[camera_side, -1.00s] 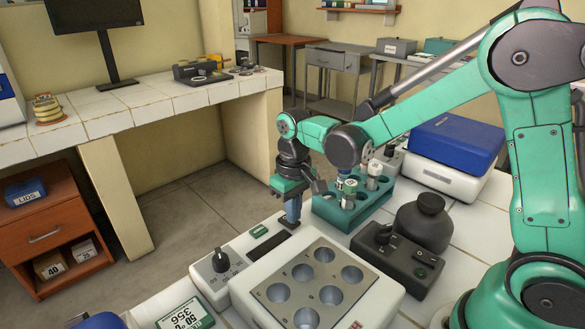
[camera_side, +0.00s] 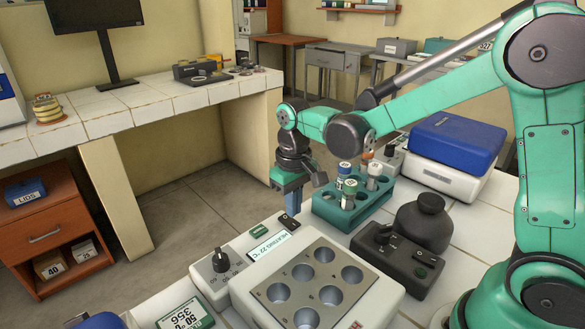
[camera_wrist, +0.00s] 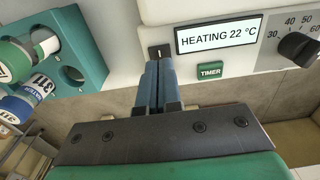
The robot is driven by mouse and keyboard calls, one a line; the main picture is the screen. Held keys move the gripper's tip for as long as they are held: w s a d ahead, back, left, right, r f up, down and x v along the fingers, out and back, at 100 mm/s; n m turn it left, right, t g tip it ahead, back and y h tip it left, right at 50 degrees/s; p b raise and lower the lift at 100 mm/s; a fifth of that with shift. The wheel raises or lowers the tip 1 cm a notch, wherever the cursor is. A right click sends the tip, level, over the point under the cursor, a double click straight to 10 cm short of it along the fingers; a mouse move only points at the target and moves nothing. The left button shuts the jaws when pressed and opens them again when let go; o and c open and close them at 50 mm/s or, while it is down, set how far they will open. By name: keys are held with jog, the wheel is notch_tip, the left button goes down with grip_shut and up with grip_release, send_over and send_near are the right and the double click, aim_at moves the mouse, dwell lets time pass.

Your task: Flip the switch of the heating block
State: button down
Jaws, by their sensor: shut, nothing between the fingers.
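The heating block (camera_side: 375,287) is a pale box with a grey plate of several round wells. Its black rocker switch (camera_side: 290,224) is at the far end of its control panel, and the top of the switch shows in the wrist view (camera_wrist: 160,50). The panel's display (camera_wrist: 219,36) is lit and reads HEATING 22 °C. My gripper (camera_side: 293,213) is shut and empty, its fingertips just above the switch, apparently apart from it. In the wrist view the fingers (camera_wrist: 160,68) hide the switch's near part.
A green TIMER button (camera_wrist: 211,70) and a black dial (camera_side: 221,261) are on the same panel. A dark bottle (camera_side: 424,225) and a black control box (camera_side: 392,265) stand to the right.

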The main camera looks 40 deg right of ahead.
aim_at(294, 224)
jog(key=shift+r, duration=2.35)
